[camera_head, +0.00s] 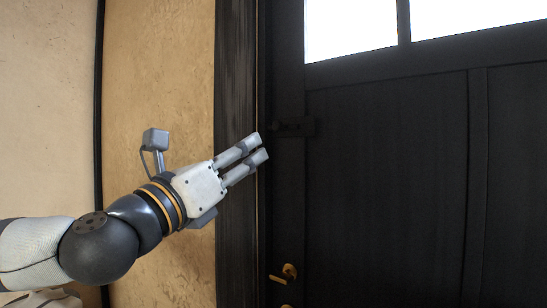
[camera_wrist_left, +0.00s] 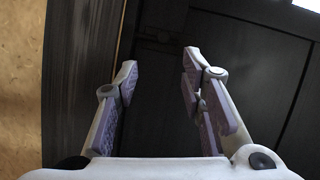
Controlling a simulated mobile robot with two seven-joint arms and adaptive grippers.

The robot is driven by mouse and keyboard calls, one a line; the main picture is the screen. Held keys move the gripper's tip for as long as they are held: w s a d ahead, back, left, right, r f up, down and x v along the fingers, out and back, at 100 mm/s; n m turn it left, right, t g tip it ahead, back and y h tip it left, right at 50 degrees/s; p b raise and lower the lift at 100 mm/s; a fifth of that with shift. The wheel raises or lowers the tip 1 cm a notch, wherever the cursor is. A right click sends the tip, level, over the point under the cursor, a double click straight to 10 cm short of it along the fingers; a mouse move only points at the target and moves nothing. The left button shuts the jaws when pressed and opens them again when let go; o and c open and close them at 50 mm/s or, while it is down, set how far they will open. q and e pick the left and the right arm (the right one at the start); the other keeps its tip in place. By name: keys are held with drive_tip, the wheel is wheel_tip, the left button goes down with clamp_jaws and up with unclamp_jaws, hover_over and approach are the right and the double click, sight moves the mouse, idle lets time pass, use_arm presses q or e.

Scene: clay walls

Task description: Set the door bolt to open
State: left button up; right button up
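The dark door bolt (camera_head: 292,127) is mounted on the black door (camera_head: 390,180) near its left edge, below the window. It is dark on dark, so I cannot tell its position clearly. It shows faintly in the left wrist view (camera_wrist_left: 158,40), beyond the fingertips. My left gripper (camera_head: 260,147) is just left of the bolt and slightly lower in the head view, in front of the door frame edge. In the left wrist view its two fingers (camera_wrist_left: 160,63) are apart with nothing between them. My right gripper is not in view.
A brass door handle (camera_head: 287,272) sits low on the door's left side. A dark wooden door post (camera_head: 236,80) stands beside the door, with a tan clay wall (camera_head: 160,70) to its left. Bright window panes (camera_head: 350,25) fill the door's top.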

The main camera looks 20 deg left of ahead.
sight(276, 130)
use_arm(q)
drive_tip(key=x, duration=1.1)
drive_tip(key=shift+s+d+r, duration=0.15)
drive_tip(key=shift+d+r, duration=0.05)
drive_tip(key=shift+d, duration=0.1)
clamp_jaws()
